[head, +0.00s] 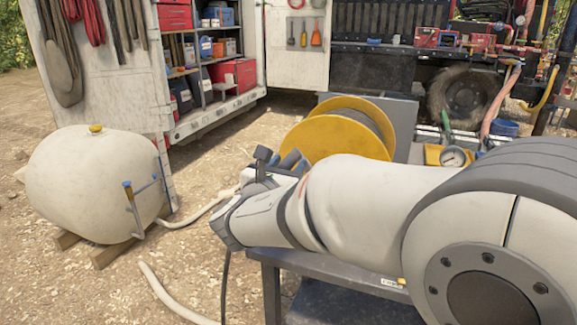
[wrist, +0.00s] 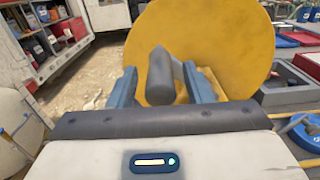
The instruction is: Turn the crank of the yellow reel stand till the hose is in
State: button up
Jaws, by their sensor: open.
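The yellow reel stand (head: 335,135) has large yellow flanges with a grey drum between them, beyond my forearm in the head view. Its near flange (wrist: 235,50) fills the upper middle of the wrist view. A dark grey cylindrical crank handle (wrist: 160,75) stands out in front of this flange. My gripper (wrist: 159,68) is open, with one blue-grey finger on each side of the handle; I cannot tell whether either finger touches it. In the head view my gripper (head: 296,162) is partly hidden by my wrist. A pale hose (head: 172,298) lies on the ground, its link to the reel hidden.
A cream tank (head: 88,185) rests on wooden blocks at left. A dark blue-grey bench (head: 268,257) stands below my arm. A gauge (head: 453,157) and tools lie right of the reel. An open van with shelves (head: 205,60) stands behind. Gravel ground between tank and bench is mostly clear.

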jog(key=shift+c, duration=0.2)
grip_shut()
dwell(0.3)
